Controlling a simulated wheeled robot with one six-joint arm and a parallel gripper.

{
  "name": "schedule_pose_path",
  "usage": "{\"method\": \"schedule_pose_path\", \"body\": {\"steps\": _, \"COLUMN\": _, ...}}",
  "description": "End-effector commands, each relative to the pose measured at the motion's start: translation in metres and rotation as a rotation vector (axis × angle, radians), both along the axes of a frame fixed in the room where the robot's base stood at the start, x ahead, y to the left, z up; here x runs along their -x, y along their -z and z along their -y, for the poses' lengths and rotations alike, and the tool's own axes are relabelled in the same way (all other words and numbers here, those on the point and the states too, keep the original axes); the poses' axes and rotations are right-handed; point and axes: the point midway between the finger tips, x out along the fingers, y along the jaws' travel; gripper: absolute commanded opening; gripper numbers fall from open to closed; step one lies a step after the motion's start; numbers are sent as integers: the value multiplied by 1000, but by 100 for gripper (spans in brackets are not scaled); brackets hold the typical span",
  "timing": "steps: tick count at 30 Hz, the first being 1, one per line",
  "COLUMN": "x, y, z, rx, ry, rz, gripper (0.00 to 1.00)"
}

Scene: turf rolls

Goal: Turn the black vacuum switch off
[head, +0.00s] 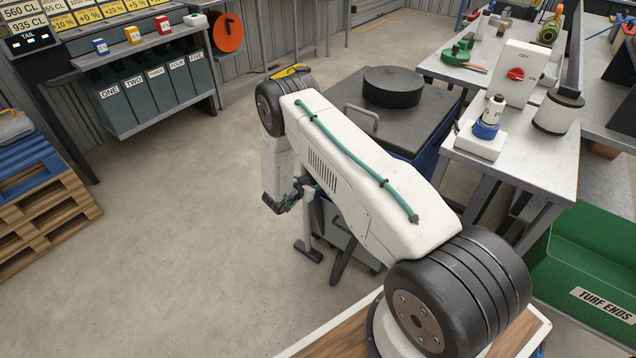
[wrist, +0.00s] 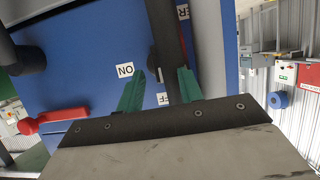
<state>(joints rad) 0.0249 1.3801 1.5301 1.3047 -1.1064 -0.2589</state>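In the wrist view a blue panel (wrist: 85,75) fills most of the picture. It bears a white label (wrist: 125,70) reading ON, turned round, and a partly hidden label (wrist: 163,99) showing "FF". Between them is a dark round part (wrist: 154,60) with a pale mark, seemingly the black switch, partly hidden by a dark bar (wrist: 170,35). Which way it is set I cannot tell. My gripper (wrist: 160,92) has its green fingertips apart, in front of the panel near the labels; contact is unclear. In the head view my gripper (head: 288,202) hangs low beside the dark-topped machine (head: 400,125).
A red handle (wrist: 52,120) sticks out at the panel's left in the wrist view. In the head view a white box with a red knob (head: 515,74) marked OFF stands on the right bench (head: 555,150). A green bin (head: 590,260) is at right.

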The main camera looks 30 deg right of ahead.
Motion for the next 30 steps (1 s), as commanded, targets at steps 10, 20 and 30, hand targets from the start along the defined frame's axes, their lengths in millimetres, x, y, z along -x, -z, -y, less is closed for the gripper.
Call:
{"method": "schedule_pose_path", "body": {"steps": 10, "x": 13, "y": -17, "z": -39, "rx": -1, "ry": -1, "rz": 0, "gripper": 36}}
{"method": "schedule_pose_path", "body": {"steps": 20, "x": 15, "y": -17, "z": -41, "rx": -1, "ry": 0, "rz": 0, "gripper": 36}}
{"method": "schedule_pose_path", "body": {"steps": 30, "x": 12, "y": -6, "z": -47, "rx": -63, "ry": -15, "rz": -3, "gripper": 36}}
